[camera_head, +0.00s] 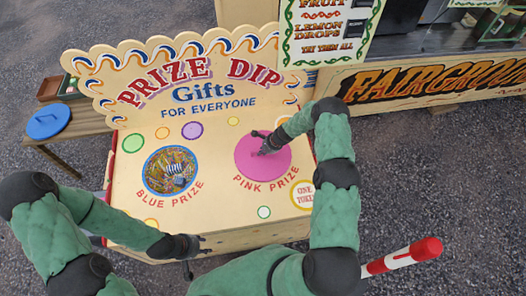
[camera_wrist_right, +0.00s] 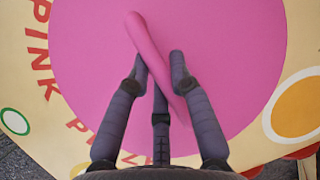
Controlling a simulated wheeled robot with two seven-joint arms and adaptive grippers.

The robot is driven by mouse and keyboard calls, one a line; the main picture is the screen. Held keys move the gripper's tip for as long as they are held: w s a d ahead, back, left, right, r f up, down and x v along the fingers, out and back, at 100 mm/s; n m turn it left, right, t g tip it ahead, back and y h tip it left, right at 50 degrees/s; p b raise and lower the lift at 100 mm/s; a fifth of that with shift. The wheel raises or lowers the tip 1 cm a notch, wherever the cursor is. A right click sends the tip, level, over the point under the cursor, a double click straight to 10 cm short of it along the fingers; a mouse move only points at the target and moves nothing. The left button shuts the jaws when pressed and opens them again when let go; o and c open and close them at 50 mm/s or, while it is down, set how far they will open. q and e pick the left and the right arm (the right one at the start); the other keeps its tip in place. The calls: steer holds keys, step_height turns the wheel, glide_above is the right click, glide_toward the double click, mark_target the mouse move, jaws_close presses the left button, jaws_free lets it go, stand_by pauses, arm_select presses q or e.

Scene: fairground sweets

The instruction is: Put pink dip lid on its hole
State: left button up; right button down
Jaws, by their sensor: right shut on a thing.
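The pink dip lid (camera_head: 262,170) is a round pink disc above the words PINK PRIZE on the prize dip stand. It covers the place of its hole, which is hidden; I cannot tell whether it sits flush. My right gripper (camera_head: 262,146) is over the lid, shut on its handle. In the right wrist view the pink bar handle (camera_wrist_right: 143,35) slants between the fingertips (camera_wrist_right: 160,65), with the lid's disc (camera_wrist_right: 225,60) below. My left gripper (camera_head: 196,254) is open and empty at the stand's front edge.
The blue prize hole (camera_head: 171,170) is uncovered, with striped contents inside. A blue lid (camera_head: 47,121) lies on a wooden side table (camera_head: 75,131) at left. The scalloped sign board (camera_head: 185,80) rises behind the holes. A red and white pole (camera_head: 402,257) is at lower right.

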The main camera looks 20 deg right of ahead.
steer(key=shift+f, duration=0.2)
steer(key=c, duration=1)
jaws_free()
steer(key=shift+c, duration=0.2)
steer(key=v, duration=1.2)
steer(key=s+a+f+n+g, duration=0.1)
steer(key=s+a+n, duration=0.8)
steer(key=s, duration=0.5)
steer(key=s+a+f+n+g, duration=0.2)
steer(key=s+a+n, duration=0.6)
steer(key=s+a, duration=0.6)
steer(key=shift+s+n+g, duration=0.2)
steer(key=shift+n+g, duration=0.1)
steer(key=shift+n, duration=0.1)
